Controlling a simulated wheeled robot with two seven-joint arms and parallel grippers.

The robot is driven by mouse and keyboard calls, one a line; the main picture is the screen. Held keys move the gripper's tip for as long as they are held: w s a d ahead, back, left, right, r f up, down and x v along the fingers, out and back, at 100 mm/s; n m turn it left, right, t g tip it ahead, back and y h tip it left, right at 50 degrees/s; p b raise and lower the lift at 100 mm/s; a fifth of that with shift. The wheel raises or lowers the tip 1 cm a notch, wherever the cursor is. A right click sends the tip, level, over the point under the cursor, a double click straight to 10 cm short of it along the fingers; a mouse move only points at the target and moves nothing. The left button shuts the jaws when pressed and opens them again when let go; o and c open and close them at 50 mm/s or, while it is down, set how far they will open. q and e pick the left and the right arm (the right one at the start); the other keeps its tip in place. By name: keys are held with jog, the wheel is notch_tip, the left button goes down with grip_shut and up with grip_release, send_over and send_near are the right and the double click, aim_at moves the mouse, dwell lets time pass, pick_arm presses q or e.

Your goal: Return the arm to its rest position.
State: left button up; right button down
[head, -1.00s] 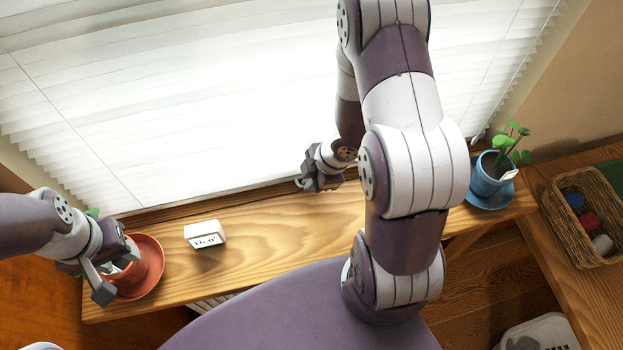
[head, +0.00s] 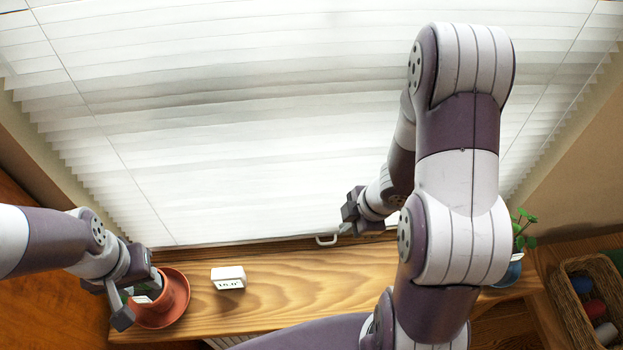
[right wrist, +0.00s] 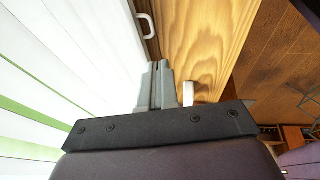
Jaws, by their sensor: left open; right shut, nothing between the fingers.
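My right arm stands raised at the right of the head view, bent over at the top. Its gripper (head: 350,212) is in front of the lower part of the blind, above the wooden sill. In the right wrist view the two fingers of my right gripper (right wrist: 157,88) are together with nothing between them. My left gripper (head: 120,300) is at the lower left of the head view, open, beside and partly in front of a terracotta pot (head: 172,296) on a saucer. Whether it touches the pot I cannot tell.
A white pleated blind (head: 250,130) with a white handle (head: 326,240) hangs behind the wooden sill (head: 290,290). A small white display box (head: 228,278) stands on the sill. A blue pot (head: 508,274), partly hidden by my arm, and a wicker basket (head: 570,318) are at the right.

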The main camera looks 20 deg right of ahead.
jog(key=s+d+m+g+h+b, duration=0.2)
jog(key=s+d+m+h+b, duration=0.15)
jog(key=d+m, duration=0.45)
pick_arm(q)
notch_tip(320, 180, down, 8)
jog(key=b, duration=0.4)
jog(key=shift+s, duration=0.3)
pick_arm(e)
jog(key=a+r+m, duration=0.2)
jog(key=a+m, duration=0.5)
jog(key=a, duration=0.5)
jog(key=shift+s+a+r+m+t, duration=0.2)
jog(key=shift+r+m+t, duration=0.1)
jog(key=shift+t, duration=0.1)
pick_arm(q)
jog(key=shift+s+r, duration=0.1)
pick_arm(e)
jog(key=shift+s+a+y, duration=0.1)
jog(key=shift+s+y, duration=0.05)
jog(key=shift+y, duration=0.1)
